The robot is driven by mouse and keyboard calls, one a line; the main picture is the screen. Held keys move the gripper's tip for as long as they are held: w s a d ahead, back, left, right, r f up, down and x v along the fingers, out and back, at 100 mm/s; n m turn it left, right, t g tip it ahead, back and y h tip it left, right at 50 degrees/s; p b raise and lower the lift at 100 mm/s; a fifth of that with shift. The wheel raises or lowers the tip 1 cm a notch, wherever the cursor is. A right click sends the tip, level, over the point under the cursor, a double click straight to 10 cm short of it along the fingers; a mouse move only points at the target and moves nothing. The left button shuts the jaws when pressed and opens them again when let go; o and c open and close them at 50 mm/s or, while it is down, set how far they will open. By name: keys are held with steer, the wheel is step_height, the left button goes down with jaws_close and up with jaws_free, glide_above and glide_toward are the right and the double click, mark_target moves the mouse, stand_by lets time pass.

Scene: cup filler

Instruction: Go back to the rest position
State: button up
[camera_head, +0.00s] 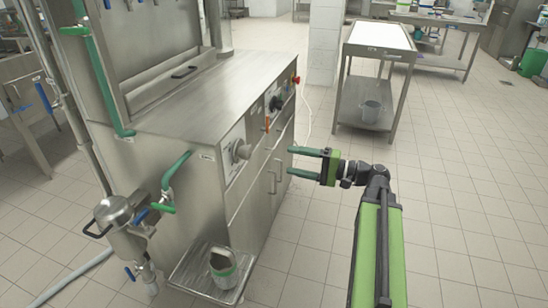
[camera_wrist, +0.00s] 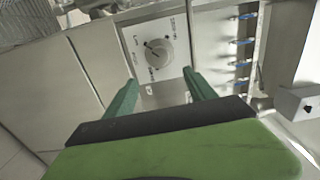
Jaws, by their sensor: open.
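My gripper (camera_head: 306,162) is open and empty in the head view. Its two green fingers point left toward the front of the steel machine (camera_head: 225,100), apart from it as far as I can tell. In the wrist view my gripper (camera_wrist: 160,92) has its fingers spread, with a round dial (camera_wrist: 157,52) on a light panel beyond them. A cup (camera_head: 223,268) stands on the drip tray (camera_head: 190,270) at the machine's lower front.
A steel jug-like vessel (camera_head: 120,225) with pipes stands left of the tray. The tiled floor (camera_head: 460,170) on the right is clear.

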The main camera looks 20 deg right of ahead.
steer(key=v, duration=0.2)
steer(key=shift+s+d, duration=0.15)
steer(key=shift+d, duration=0.1)
steer(key=a+f+n+g+h, duration=0.2)
steer(key=a+f+g+h, duration=0.3)
steer(key=a+f, duration=0.65)
steer(key=s+a+f+n+g+h, duration=0.2)
steer(key=f+n+g+h, duration=0.1)
steer(key=f+h, duration=0.25)
steer(key=s+a+f+n+g+h, duration=0.1)
steer(key=s+f+n+g+h, duration=0.2)
steer(key=f, duration=0.4)
step_height(320, 180, up, 25)
steer(key=m+h+p, duration=0.1)
steer(key=p, duration=2.4)
steer(key=shift+w+r, duration=0.2)
